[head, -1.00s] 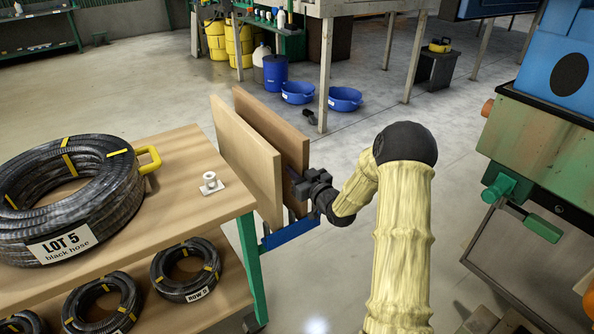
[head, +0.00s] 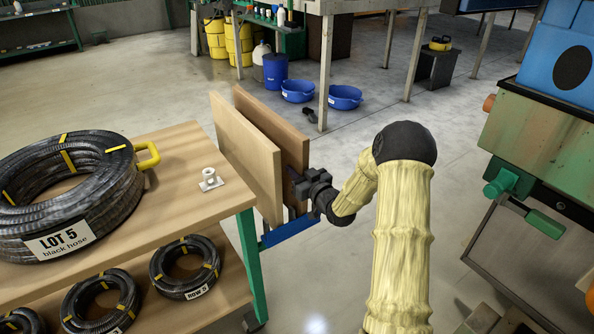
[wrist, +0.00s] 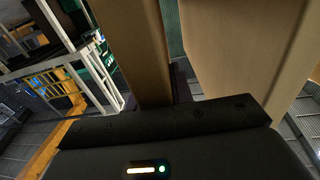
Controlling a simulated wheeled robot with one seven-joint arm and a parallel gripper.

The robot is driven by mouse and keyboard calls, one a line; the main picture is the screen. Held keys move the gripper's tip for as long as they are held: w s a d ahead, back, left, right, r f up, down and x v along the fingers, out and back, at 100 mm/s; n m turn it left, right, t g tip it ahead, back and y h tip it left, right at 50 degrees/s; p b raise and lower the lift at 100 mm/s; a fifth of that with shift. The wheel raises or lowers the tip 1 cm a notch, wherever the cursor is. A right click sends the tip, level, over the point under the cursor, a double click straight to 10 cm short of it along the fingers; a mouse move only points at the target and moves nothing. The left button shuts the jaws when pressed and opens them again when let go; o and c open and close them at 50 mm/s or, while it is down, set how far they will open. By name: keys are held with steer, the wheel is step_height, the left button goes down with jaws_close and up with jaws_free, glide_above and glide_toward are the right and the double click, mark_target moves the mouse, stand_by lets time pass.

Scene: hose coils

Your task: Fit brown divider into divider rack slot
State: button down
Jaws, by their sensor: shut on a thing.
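The brown divider (head: 272,128) is an upright board, darker than the pale wooden board (head: 246,155) standing beside it on the left. My gripper (head: 300,186) is shut on the brown divider at its right edge. The blue divider rack (head: 290,230) is fixed at the end of the wooden bench, below both boards. The lower edge of the brown divider is hidden behind my gripper and the pale board, so I cannot tell whether it sits in the slot. In the wrist view the brown divider (wrist: 140,50) rises from my gripper, with the pale board (wrist: 240,50) to its right.
The wooden bench (head: 160,215) holds a large black hose coil (head: 65,200) and a small white fitting (head: 209,180). Smaller coils lie on its lower shelf. A green machine (head: 540,140) stands at the right.

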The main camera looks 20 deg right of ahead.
steer(key=c, duration=1.1)
jaws_free()
steer(key=shift+c, duration=0.2)
steer(key=shift+s, duration=0.1)
steer(key=shift+d, duration=0.1)
steer(key=v, duration=1.7)
steer(key=shift+s, duration=0.1)
